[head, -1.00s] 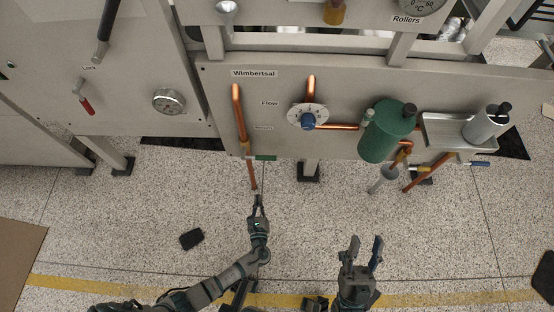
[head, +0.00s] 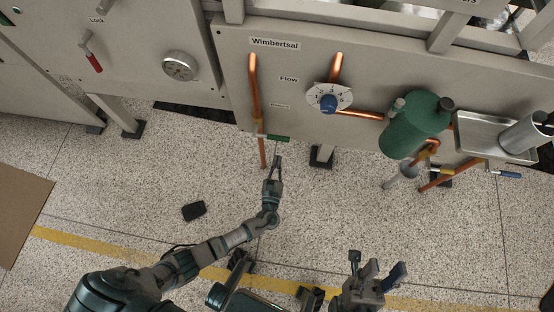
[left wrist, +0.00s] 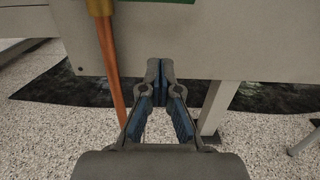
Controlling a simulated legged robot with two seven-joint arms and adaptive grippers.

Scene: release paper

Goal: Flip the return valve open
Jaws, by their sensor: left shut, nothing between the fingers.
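A valve with a green lever handle (head: 277,138) sits near the low end of the left copper pipe (head: 254,85), at the panel's bottom edge. The handle points right, across the pipe. The small label (head: 280,106) above it is too small to read. In the left wrist view the green handle (left wrist: 160,13) is cut off at the top, beside the brass fitting (left wrist: 99,7). My left gripper (head: 274,160) is shut and empty, just below the handle and right of the pipe's end, apart from both. My right gripper (head: 377,270) is open and empty, low in the head view.
Right of the pipe are a dial with a blue knob (head: 328,103), a green tank (head: 411,125), a metal tray (head: 480,135) and a blue-handled valve (head: 509,174). A panel leg (head: 321,155) stands behind. The speckled floor (head: 130,215) is mostly clear.

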